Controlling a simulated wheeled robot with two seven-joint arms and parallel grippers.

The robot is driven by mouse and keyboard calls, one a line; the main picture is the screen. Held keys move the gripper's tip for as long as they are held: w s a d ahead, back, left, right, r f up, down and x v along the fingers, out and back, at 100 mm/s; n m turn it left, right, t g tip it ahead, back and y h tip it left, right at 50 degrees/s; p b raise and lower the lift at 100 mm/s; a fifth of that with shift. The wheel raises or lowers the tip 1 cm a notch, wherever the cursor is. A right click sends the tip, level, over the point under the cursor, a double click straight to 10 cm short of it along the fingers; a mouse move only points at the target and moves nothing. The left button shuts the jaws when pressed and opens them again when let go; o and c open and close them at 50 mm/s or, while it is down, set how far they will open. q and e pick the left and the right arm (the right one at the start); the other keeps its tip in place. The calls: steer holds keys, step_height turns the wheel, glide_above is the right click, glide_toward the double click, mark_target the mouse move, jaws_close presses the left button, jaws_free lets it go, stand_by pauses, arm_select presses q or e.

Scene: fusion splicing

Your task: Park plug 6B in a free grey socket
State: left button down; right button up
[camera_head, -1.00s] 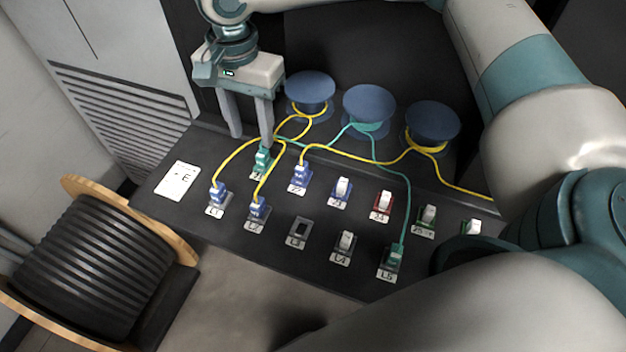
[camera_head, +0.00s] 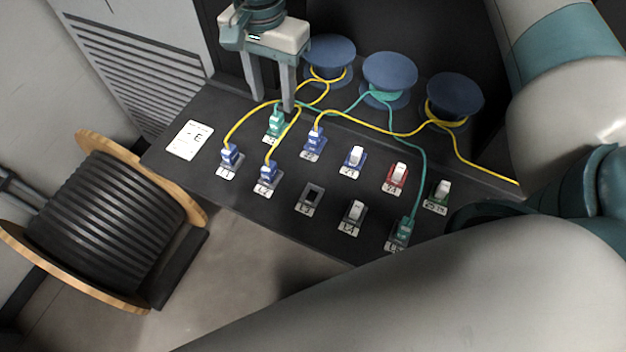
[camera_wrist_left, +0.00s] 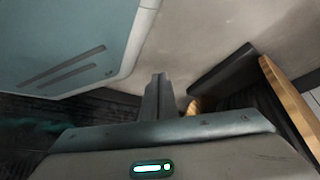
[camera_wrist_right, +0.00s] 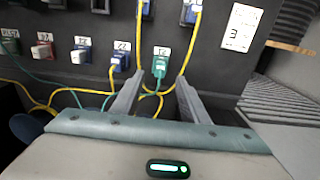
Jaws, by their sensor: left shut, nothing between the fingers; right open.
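My right gripper (camera_head: 273,105) is open and empty, its fingers pointing down just behind the green plug (camera_head: 275,124) in the back row's leftmost socket. In the right wrist view that green plug (camera_wrist_right: 160,64) shows just beyond the gap between the fingertips (camera_wrist_right: 157,88). Blue plugs fill front sockets L1 (camera_head: 230,155) and L2 (camera_head: 268,174); another green plug (camera_head: 401,232) is in L5. Grey socket L3 (camera_head: 312,196) looks empty; L4 (camera_head: 353,213) holds a white piece. I cannot read 6B on any plug. My left gripper (camera_wrist_left: 158,82) is shut and empty, away from the panel.
Yellow and green cables cross the panel from three blue spools (camera_head: 389,75) at the back. A white card (camera_head: 190,140) lies at the panel's left end. A large black cable reel (camera_head: 105,215) stands at left. My arm covers the right foreground.

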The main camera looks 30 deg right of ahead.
mark_target(276, 116)
step_height(276, 116, down, 5)
steer(key=b, duration=0.3)
steer(key=shift+f, duration=0.2)
steer(key=shift+f+b, duration=0.2)
steer(key=shift+b, duration=0.3)
steer(key=shift+f+b, duration=0.4)
steer(key=shift+b, duration=0.05)
arm_select(q)
steer(key=shift+g, duration=0.3)
steer(key=shift+w+a+f, duration=0.1)
steer(key=shift+w, duration=0.9)
steer(key=shift+w+a+f, duration=0.1)
steer(key=shift+w, duration=0.9)
arm_select(e)
steer(key=shift+f, duration=0.15)
arm_select(q)
steer(key=shift+f+b, duration=1)
steer(key=shift+b, duration=0.2)
arm_select(e)
jaws_close()
